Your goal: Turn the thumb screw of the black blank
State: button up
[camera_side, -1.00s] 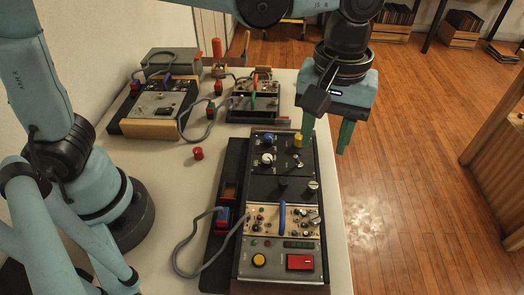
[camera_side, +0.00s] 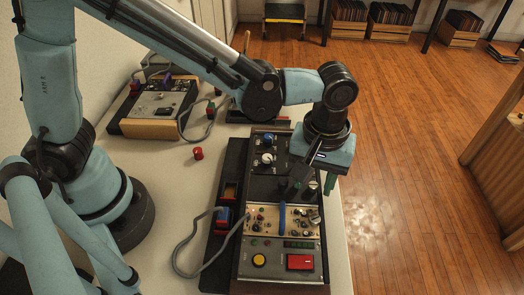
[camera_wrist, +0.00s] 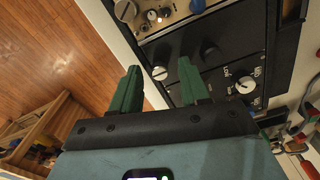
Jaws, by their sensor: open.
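The black blank (camera_wrist: 185,45) is a plain dark panel in the rack, between the beige module and the black knob module. A silver thumb screw (camera_wrist: 160,73) sits near its right-hand edge and shows between my fingertips in the wrist view. In the side view the thumb screw (camera_side: 314,184) is just below my gripper, partly hidden by it. My gripper (camera_wrist: 158,67) has green fingers, apart and empty, pointing down over the blank. Whether they touch the panel I cannot tell.
The beige module (camera_side: 262,218) with a blue handle (camera_side: 282,214) lies in front of the blank. The knob module with a white knob (camera_wrist: 245,84) lies behind. A red cap (camera_side: 198,153) stands on the white table. A grey cable (camera_side: 183,248) loops at left.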

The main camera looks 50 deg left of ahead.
grip_shut()
